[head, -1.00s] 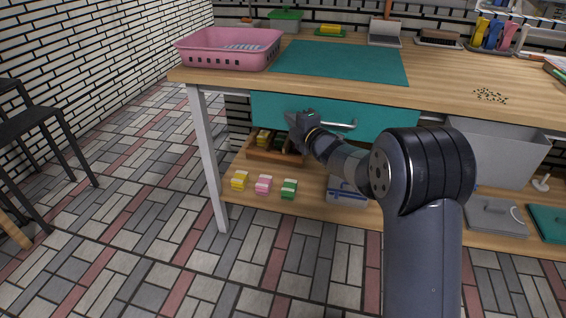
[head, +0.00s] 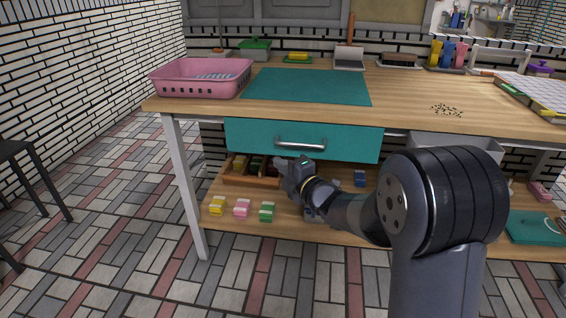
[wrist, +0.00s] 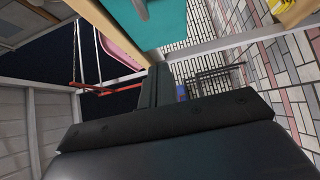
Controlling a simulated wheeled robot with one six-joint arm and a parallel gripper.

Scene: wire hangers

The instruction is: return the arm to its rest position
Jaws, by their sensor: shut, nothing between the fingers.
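My gripper (head: 284,165) is in front of the workbench in the head view, just below the teal drawer (head: 251,138) and its metal handle (head: 300,143). It is shut and empty. My arm reaches out from the lower right of the head view, bent at a large dark joint. In the wrist view my gripper (wrist: 157,82) shows as a dark shape in the middle, with the teal drawer (wrist: 165,22) above it. No object touches the fingers as far as I can see.
The wooden benchtop (head: 405,95) holds a pink basket (head: 200,77) and a teal mat (head: 308,86). The lower shelf carries a wooden tray (head: 240,179) and several small blocks, including a green one (head: 267,212). A dark stool (head: 30,165) stands at left. Tiled floor is clear between.

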